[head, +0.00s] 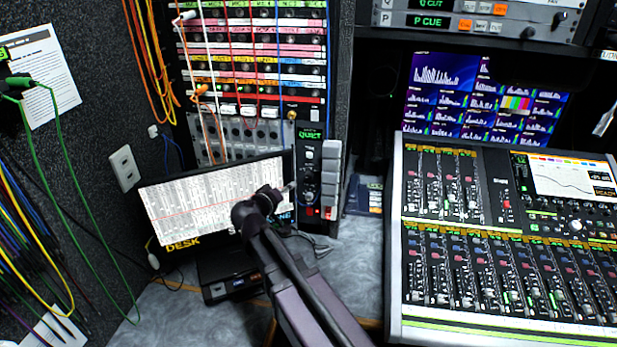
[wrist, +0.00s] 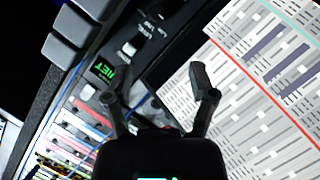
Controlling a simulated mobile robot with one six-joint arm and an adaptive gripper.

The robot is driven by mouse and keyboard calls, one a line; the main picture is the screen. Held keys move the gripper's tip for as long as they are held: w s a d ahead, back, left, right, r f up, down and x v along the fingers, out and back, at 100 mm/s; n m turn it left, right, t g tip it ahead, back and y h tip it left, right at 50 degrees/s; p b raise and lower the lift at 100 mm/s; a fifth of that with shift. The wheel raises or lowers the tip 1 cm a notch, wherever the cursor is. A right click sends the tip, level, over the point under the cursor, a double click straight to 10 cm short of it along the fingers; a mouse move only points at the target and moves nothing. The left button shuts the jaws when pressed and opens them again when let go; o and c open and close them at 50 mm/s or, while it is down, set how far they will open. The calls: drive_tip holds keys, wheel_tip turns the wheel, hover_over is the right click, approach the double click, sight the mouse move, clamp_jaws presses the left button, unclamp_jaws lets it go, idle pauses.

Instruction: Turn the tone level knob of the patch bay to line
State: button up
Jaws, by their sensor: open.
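The patch bay (head: 255,70), with coloured label strips and plugged cords, stands upright at the back left of centre in the head view. Its coloured strips also show at the lower left of the wrist view (wrist: 72,135). A small brass-coloured knob (head: 291,115) shows at its lower right; I cannot read its label or setting, so cannot tell if it is the tone level knob. My gripper (head: 283,192) is below the patch bay, in front of the desk screen's right edge. In the wrist view my gripper (wrist: 155,88) has its fingers apart with nothing between them.
A lit desk screen (head: 215,203) stands below the patch bay. A narrow panel with a green QUIET display (head: 310,135) and grey keys is just right of my gripper. A mixing console (head: 500,225) fills the right. Green cords (head: 75,215) hang at left.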

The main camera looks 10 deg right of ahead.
sight(307, 177)
drive_tip(key=shift+w+d, duration=0.1)
drive_tip(key=shift+d, duration=0.1)
drive_tip(key=b+x, duration=0.3)
drive_tip(key=x, duration=1)
drive_tip(key=shift+w+d+f+b, duration=0.1)
drive_tip(key=shift+w+d+b, duration=0.1)
drive_tip(key=shift+w+b, duration=0.15)
drive_tip(key=shift+s, duration=0.1)
clamp_jaws()
drive_tip(key=shift+a, duration=0.2)
drive_tip(key=shift+d, duration=0.1)
